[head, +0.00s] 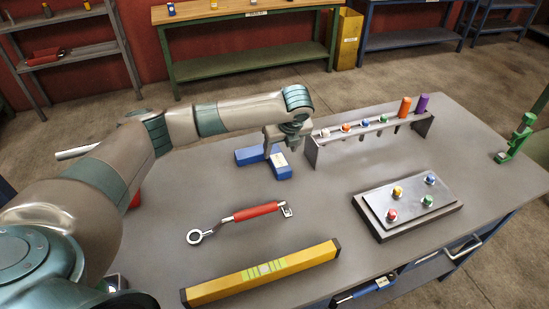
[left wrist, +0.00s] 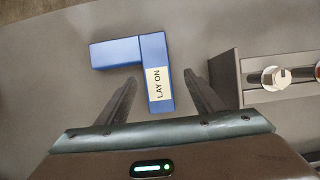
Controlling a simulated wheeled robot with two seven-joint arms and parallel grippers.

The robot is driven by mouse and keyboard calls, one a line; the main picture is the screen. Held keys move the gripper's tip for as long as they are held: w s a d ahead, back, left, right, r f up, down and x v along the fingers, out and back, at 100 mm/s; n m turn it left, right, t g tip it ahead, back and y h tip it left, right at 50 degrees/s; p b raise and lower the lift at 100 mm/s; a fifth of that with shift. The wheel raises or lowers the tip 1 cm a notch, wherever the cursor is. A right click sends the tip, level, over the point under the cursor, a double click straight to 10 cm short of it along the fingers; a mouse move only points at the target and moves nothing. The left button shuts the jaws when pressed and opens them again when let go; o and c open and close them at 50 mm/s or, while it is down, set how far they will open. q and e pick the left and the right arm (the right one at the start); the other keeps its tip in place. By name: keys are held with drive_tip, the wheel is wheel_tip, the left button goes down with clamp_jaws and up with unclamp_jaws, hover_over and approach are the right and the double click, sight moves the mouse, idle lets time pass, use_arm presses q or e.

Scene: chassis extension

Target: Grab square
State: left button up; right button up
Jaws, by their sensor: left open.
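The square (head: 277,167) is a blue L-shaped piece with a white label, lying on the grey table at the back middle. In the left wrist view the square (left wrist: 116,52) shows its labelled arm, reading "LAY ON", reaching down between my fingers. My left gripper (head: 270,145) is over the square with its fingers pointing down. In the left wrist view the left gripper (left wrist: 162,92) is open, with one finger on each side of the labelled arm and a gap on both sides. My right gripper is not in view.
A rack (head: 370,132) with several coloured-handled tools stands just right of the square, close to my right-hand finger. A button box (head: 407,204), a red-handled wrench (head: 240,217) and a yellow level (head: 262,273) lie nearer. The table between them is clear.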

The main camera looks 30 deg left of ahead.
sight(277, 156)
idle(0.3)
use_arm(q)
drive_tip(key=shift+a+f+p, duration=0.3)
drive_tip(key=shift+f+p, duration=0.2)
drive_tip(key=shift+f, duration=0.1)
drive_tip(key=p+x, duration=0.1)
drive_tip(key=x, duration=0.2)
drive_tip(key=shift+a, duration=0.1)
drive_tip(key=shift+a+f, duration=0.1)
drive_tip(key=shift+f, duration=0.35)
drive_tip(key=shift+w+r, duration=0.1)
clamp_jaws()
